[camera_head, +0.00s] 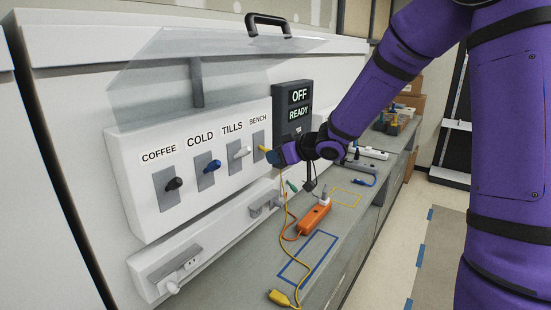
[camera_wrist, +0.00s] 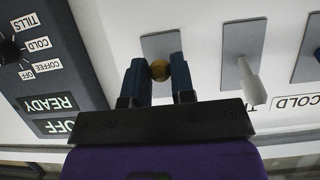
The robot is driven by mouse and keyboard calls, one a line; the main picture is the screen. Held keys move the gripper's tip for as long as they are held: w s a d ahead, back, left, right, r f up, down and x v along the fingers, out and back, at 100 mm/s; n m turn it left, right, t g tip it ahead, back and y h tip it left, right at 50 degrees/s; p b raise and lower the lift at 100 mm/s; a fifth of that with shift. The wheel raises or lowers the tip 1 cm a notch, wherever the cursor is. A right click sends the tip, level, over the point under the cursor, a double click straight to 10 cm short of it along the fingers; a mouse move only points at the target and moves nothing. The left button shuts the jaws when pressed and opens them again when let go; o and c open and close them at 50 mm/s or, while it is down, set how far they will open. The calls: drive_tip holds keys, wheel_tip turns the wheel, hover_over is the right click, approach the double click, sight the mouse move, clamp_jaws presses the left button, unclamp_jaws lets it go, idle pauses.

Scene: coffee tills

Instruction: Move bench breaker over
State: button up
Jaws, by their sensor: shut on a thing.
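The panel (camera_head: 150,216) carries a row of breaker levers marked COFFEE, COLD, TILLS and BENCH. The bench breaker (camera_head: 263,149) is the yellow lever at the right end, on a grey plate under the BENCH label. My gripper (camera_head: 271,155) is at this lever, shut on it. In the wrist view the round yellow lever end (camera_wrist: 160,71) sits between the two blue fingers of my gripper (camera_wrist: 159,62). I cannot tell whether the lever is up or down. The white tills lever (camera_head: 243,152) stands just to its left, clear of the fingers.
The black coffee lever (camera_head: 174,184) and blue cold lever (camera_head: 212,165) are further left. A clear cover (camera_head: 220,75) is raised above the panel. A display (camera_head: 293,112) reads OFF and READY. Below, an orange power strip (camera_head: 314,217) and yellow cable plug (camera_head: 279,297) lie on the counter.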

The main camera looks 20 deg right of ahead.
drive_tip(key=shift+r, duration=0.2)
drive_tip(key=shift+s+d+r, duration=0.1)
drive_tip(key=shift+r, duration=0.55)
drive_tip(key=shift+r, duration=0.95)
drive_tip(key=shift+w+a+r, duration=0.25)
drive_tip(key=shift+w+r, duration=0.1)
drive_tip(key=shift+r, duration=0.3)
